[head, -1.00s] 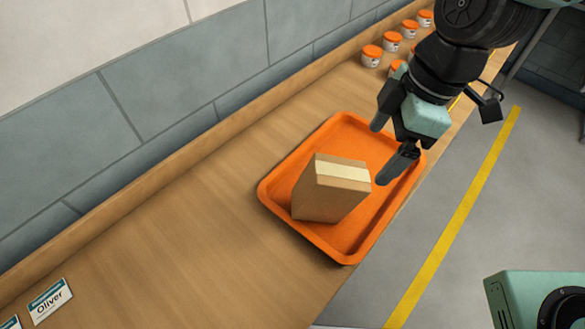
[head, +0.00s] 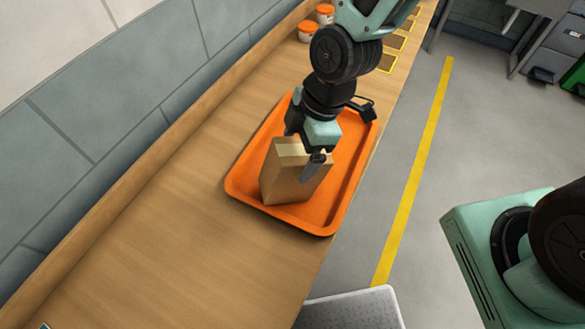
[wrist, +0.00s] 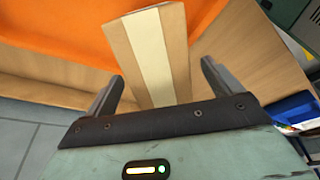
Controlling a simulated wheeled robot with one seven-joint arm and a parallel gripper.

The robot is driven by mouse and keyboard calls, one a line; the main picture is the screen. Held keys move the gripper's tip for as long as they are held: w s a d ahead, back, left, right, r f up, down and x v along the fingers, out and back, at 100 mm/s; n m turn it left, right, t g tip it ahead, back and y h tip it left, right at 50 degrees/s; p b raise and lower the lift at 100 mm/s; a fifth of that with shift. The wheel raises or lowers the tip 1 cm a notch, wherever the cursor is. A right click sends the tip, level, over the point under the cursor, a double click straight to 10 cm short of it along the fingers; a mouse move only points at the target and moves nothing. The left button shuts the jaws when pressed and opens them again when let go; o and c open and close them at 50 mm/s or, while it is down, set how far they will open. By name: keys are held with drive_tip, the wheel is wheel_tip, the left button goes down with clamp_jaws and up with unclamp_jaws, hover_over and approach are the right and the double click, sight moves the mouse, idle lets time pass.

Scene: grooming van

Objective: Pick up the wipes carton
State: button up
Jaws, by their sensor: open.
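The wipes carton (head: 287,178) is a brown cardboard box with a pale tape strip, standing in the orange tray (head: 245,189). My gripper (head: 302,161) is open at the carton's upper part, with one finger in front of its near side. In the wrist view the carton (wrist: 152,50) lies between and beyond the two spread fingers of my gripper (wrist: 163,85), its taped top facing the camera. The far finger is mostly hidden in the head view. I cannot tell whether either finger touches the carton.
The tray rests on a long wooden counter (head: 130,235) along a tiled wall. White tubs with orange lids (head: 308,32) stand farther along the counter. A grey speckled surface (head: 350,310) is at the bottom. The counter left of the tray is clear.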

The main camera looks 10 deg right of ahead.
drive_tip(key=shift+p+x, duration=1.05)
drive_tip(key=shift+x, duration=1.8)
drive_tip(key=shift+w, duration=0.1)
drive_tip(key=c, duration=1.5)
drive_tip(key=shift+r, duration=0.1)
drive_tip(key=shift+r, duration=0.1)
